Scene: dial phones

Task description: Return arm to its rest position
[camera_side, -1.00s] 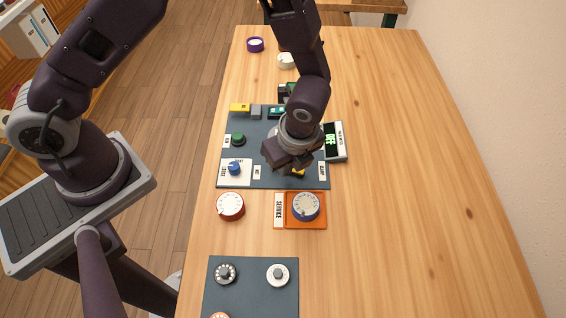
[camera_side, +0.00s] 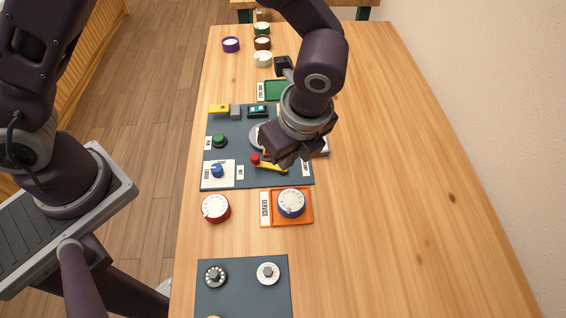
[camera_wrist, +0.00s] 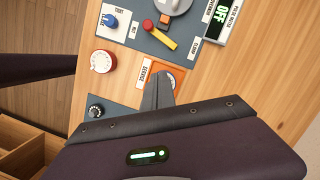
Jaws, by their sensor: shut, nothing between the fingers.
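My gripper (camera_side: 292,158) is shut and empty in the side view, raised above the right part of a dark panel (camera_side: 240,177). In the wrist view its closed fingers (camera_wrist: 160,88) overlap the orange service tray (camera_wrist: 178,72). Between the panel parts, a yellow lever with a red ball (camera_side: 256,159) shows left of my gripper. The blue knob (camera_side: 217,171) on a white plate and a green knob (camera_side: 219,140) sit on the panel's left side. My arm covers part of the panel.
A blue-rimmed dial (camera_side: 291,203) sits in the orange tray. A red dial (camera_side: 216,208) is left of it. Another dark panel (camera_side: 242,298) with dials lies at the near end. A green tray (camera_side: 276,90) and several cups stand farther back. The table's right side is clear.

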